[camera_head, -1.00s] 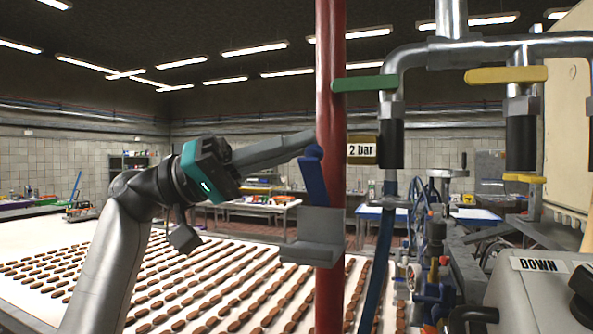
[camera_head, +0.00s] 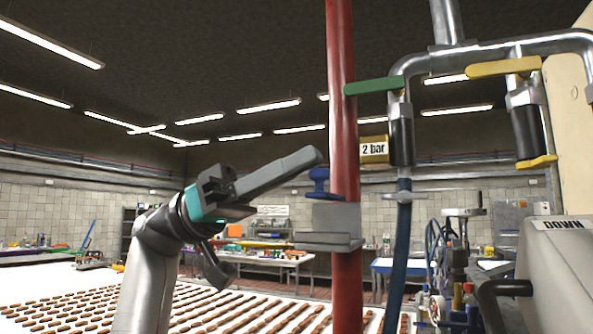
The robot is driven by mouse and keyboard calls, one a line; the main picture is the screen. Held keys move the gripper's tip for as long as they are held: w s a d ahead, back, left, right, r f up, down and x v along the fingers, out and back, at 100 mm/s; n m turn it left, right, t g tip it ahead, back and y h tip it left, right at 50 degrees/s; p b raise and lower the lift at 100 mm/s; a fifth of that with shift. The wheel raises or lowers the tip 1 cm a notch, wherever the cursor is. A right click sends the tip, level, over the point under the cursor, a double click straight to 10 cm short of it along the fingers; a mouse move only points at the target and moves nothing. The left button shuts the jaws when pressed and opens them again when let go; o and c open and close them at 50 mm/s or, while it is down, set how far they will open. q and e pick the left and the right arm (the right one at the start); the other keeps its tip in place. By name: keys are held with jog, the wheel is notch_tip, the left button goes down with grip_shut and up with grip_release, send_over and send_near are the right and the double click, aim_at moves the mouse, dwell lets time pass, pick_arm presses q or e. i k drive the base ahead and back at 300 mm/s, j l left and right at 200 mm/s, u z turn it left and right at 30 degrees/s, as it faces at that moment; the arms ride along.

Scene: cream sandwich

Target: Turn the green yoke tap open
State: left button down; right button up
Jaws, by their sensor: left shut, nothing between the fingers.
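The green yoke tap (camera_head: 374,86) has a flat green handle that lies nearly level across the top of a black-sleeved vertical pipe, with its left end in front of or beside the red pipe. My left gripper (camera_head: 312,156) is shut and empty. It points right and slightly up, its tip just left of the red pipe, below and left of the green handle and apart from it in the picture. My right gripper is not in view.
The red vertical pipe (camera_head: 343,130) stands between my left gripper and the tap. A blue fitting (camera_head: 320,182) and a grey bracket (camera_head: 336,220) sit on it. A yellow handle (camera_head: 503,68) is on the right, and a "2 bar" block (camera_head: 374,150) hangs below the green one.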

aim_at(395, 83)
jog(key=i+j, duration=0.1)
jog(key=j, duration=0.35)
jog(key=i+j, duration=0.1)
jog(key=j, duration=0.3)
jog(key=i+j, duration=0.1)
jog(key=j, duration=0.35)
